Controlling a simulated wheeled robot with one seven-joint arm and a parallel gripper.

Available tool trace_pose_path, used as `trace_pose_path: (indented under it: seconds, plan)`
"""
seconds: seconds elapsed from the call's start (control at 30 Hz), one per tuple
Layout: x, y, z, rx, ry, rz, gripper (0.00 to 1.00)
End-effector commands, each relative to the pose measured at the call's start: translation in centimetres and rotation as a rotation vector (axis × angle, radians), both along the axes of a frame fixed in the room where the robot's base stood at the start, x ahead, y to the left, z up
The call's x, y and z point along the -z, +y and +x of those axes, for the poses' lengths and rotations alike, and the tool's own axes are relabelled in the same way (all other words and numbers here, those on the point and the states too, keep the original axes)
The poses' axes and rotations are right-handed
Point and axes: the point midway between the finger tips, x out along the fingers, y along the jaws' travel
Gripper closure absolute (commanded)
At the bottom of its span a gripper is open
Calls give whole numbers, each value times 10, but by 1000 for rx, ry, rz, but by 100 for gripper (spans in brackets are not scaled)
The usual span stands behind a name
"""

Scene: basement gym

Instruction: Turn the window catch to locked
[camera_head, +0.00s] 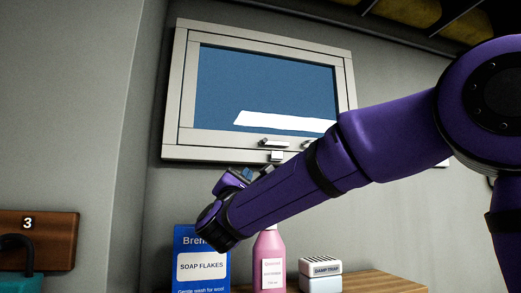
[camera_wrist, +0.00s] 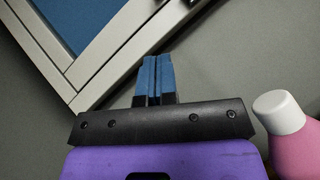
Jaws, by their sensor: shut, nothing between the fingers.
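The window (camera_head: 265,85) has a pale frame and a blue pane, high on the wall in the head view. Its catch (camera_head: 273,143) is a small light lever at the bottom of the frame, lying about level, with a small block (camera_head: 276,156) just below it. My gripper (camera_head: 248,173) is below and a little left of the catch, apart from it. In the wrist view its two blue fingertips (camera_wrist: 155,72) are together with nothing between them. The window frame (camera_wrist: 125,50) runs tilted beyond them. Only a dark bit of hardware shows at that view's top edge.
Below my gripper, a blue soap flakes box (camera_head: 203,262), a pink bottle (camera_head: 269,262) with a white cap (camera_wrist: 279,112) and a white damp trap box (camera_head: 321,274) stand on a wooden shelf (camera_head: 375,282). A numbered wooden board (camera_head: 50,238) is at left.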

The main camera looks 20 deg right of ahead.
Motion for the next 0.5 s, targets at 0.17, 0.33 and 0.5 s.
trace_pose_path:
  seconds: [0.17,0.33,0.5]
  plan:
    - [-4,-4,5,2,-1,1,100]
    - [-18,-12,22,2,-1,1,100]
    - [-36,-26,45,3,0,1,100]
